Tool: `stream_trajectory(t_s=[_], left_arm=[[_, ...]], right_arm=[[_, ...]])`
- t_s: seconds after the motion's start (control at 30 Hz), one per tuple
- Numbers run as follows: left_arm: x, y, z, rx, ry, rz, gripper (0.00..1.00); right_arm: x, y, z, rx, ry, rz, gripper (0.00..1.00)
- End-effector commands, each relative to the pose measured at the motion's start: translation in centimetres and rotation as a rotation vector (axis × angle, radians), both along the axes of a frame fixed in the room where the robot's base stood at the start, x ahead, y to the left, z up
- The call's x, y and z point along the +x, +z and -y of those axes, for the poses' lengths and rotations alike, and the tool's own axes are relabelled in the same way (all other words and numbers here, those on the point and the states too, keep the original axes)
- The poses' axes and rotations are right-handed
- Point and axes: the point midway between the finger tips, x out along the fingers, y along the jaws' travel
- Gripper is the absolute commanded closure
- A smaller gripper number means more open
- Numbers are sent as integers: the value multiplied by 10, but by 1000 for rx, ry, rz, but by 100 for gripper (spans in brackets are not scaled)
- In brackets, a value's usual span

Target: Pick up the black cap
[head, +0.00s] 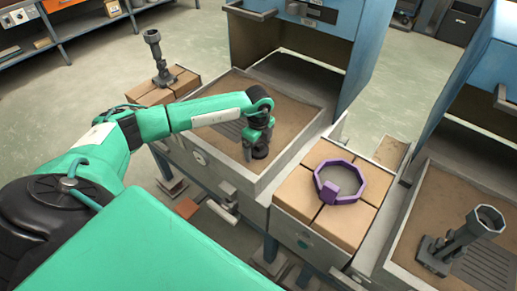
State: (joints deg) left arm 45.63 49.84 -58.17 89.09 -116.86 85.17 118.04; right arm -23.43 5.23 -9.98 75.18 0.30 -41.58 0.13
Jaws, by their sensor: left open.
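My left arm reaches in from the left over the sandy tray of the middle station. My left gripper (257,142) is at its end, pointing down low over the tray, and is open. A small dark round shape shows right at the gripper's tip. I cannot tell whether it is the black cap or part of the gripper, nor whether they touch. No other black cap can be made out clearly. My right gripper is out of view.
A purple ring (340,183) lies on the brick-topped block right of the tray (300,142). Grey metal pieces stand on the left bricks (155,55) and in the right tray (463,240). Blue housings (330,65) rise behind.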

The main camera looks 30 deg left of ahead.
Motion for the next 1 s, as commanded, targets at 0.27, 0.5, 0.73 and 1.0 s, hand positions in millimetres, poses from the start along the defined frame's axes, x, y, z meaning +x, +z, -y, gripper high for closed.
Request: stream_trajectory(t_s=[0.27, 0.5, 0.73, 1.0], left_arm=[[0, 0, 0, 0, 0, 0, 40], [0, 1, 0, 0, 0, 0, 59], [0, 5, 0, -1, 0, 1, 59], [1, 43, 0, 0, 0, 4, 59]], right_arm=[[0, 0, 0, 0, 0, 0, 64], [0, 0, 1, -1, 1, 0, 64], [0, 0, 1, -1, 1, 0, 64], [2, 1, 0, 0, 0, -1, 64]])
